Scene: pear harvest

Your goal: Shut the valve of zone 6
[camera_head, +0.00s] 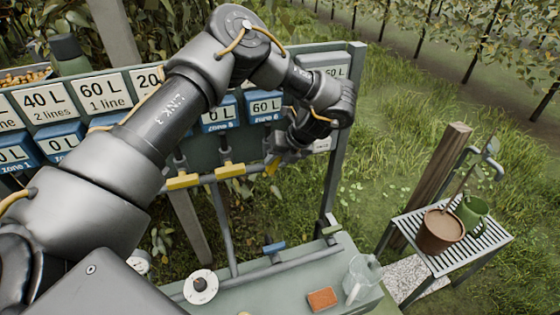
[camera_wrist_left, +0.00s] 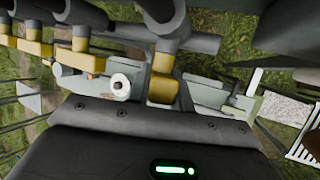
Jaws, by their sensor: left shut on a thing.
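My right gripper is out of view.
Other yellow handles (camera_head: 230,170) (camera_head: 183,181) sit on pipes to the left. A green bench (camera_head: 255,302) below carries a white dial (camera_head: 201,287), an orange block (camera_head: 322,299) and a clear jug (camera_head: 361,276). A slatted stand (camera_head: 412,222) holds pots at right.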

